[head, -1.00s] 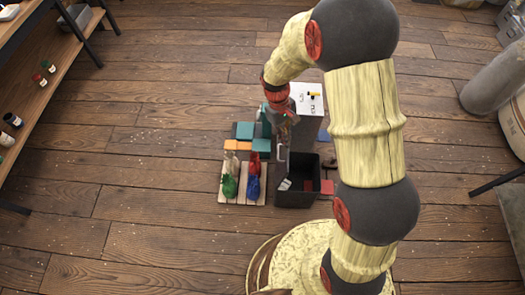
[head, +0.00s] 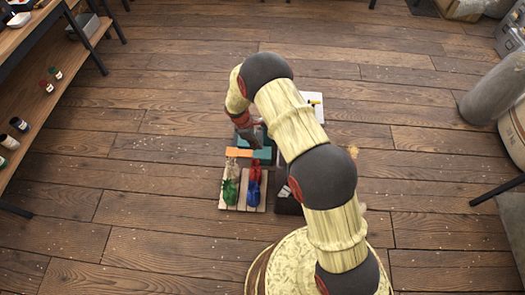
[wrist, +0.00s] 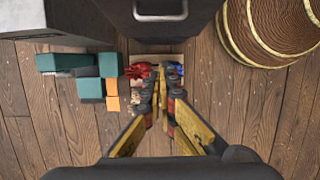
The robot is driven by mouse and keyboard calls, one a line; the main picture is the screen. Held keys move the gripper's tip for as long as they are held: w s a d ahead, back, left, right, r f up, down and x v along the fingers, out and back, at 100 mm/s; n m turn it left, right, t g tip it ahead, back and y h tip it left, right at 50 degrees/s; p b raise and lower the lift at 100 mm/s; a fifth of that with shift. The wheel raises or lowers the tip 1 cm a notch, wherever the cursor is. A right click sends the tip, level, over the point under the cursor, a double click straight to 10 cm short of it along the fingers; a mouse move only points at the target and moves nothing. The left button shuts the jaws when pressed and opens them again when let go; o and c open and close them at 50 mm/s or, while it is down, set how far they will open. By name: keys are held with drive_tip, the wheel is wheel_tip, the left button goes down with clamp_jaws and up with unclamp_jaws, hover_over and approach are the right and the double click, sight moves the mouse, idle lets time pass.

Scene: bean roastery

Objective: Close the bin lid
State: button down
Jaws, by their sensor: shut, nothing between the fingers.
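The dark grey bin (head: 287,203) is mostly hidden behind my arm in the head view; only a lower corner shows. In the wrist view a dark panel with a metal handle (wrist: 160,17), which looks like the bin's lid, fills the top centre. It is cut off by the picture edge, so I cannot tell its angle. My gripper (wrist: 160,80) is shut and empty, its fingertips below the handle in the picture and apart from it. In the head view my gripper (head: 257,138) is small and dark, above the teal boxes, left of the bin.
A wooden pallet (head: 242,203) with red, blue, green and pale bags lies left of the bin. Teal boxes (head: 263,155) and an orange box (head: 239,152) stand behind it. A white board (head: 308,98) lies farther back. Shelves (head: 45,100) stand at left; the floor between is clear.

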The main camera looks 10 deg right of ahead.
drive_tip(key=s+d+f+b, duration=0.2)
drive_tip(key=d+f+b, duration=0.2)
drive_tip(key=d+f, duration=0.2)
drive_tip(key=shift+x, duration=1.35)
drive_tip(key=shift+w+a, duration=0.1)
drive_tip(key=shift+a, duration=0.05)
